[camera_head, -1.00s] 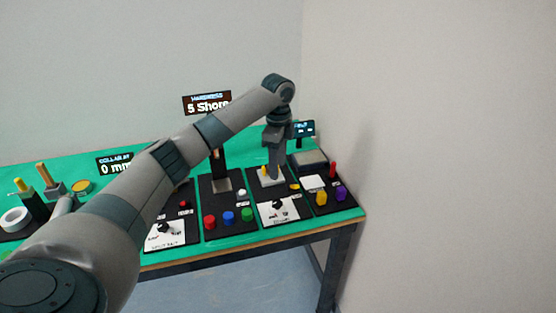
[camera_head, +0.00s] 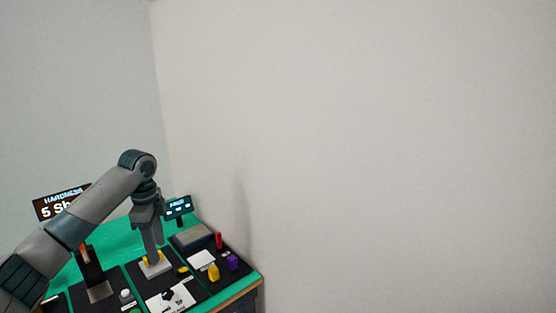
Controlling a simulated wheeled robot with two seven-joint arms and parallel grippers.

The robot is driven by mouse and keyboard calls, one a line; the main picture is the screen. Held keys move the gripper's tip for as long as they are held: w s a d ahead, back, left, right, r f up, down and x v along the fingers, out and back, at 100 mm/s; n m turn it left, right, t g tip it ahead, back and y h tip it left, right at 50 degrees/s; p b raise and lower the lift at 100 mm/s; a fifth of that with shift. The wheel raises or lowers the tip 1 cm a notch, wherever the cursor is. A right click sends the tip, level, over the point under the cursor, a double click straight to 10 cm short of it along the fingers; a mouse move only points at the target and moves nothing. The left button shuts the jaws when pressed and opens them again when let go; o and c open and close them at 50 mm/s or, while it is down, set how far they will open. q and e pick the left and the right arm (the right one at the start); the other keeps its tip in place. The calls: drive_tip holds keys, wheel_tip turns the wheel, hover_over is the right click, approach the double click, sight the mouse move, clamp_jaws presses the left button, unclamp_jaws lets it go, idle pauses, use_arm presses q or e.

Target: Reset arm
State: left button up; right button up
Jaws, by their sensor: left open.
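My left arm comes in from the lower left and bends down at the wrist. My left gripper (camera_head: 152,255) points down at a small grey block (camera_head: 155,268) with yellow parts on a black station panel. The fingers are open, and yellow shows beside their tips. I cannot tell whether the fingertips touch the block. My right gripper is not in view.
The green table (camera_head: 115,236) fills the lower left corner. A hardness sign (camera_head: 60,202) and a small dark display (camera_head: 178,207) stand on it. A grey box (camera_head: 190,236), a red peg (camera_head: 219,240), yellow (camera_head: 214,272) and purple (camera_head: 233,263) pieces lie right of the gripper. Bare walls fill the right.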

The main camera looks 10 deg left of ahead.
use_arm(q)
drive_tip(key=s+d+f+n+t+h, duration=0.1)
drive_tip(key=s+d+f+n, duration=0.1)
drive_tip(key=s+d+f, duration=0.95)
drive_tip(key=s+d+f+n, duration=0.1)
drive_tip(key=s+d+f, duration=0.7)
drive_tip(key=f, duration=0.6)
drive_tip(key=s+d+f+n+t, duration=0.2)
drive_tip(key=s+d+n, duration=0.25)
drive_tip(key=s, duration=0.65)
drive_tip(key=s+a+r+n, duration=0.1)
drive_tip(key=s+a+n, duration=0.15)
drive_tip(key=s, duration=0.35)
drive_tip(key=s+a+r+n, duration=0.1)
drive_tip(key=s+a+n, duration=0.15)
drive_tip(key=s, duration=0.45)
wheel_tip(320, 180, down, 29)
drive_tip(key=b, duration=0.1)
drive_tip(key=s+a+f+g+y+b, duration=0.1)
drive_tip(key=s+a+f+g, duration=0.1)
drive_tip(key=s+f, duration=1.6)
drive_tip(key=shift+s+a+f+b, duration=0.35)
drive_tip(key=shift+s+a+f, duration=0.1)
drive_tip(key=shift+f, duration=0.3)
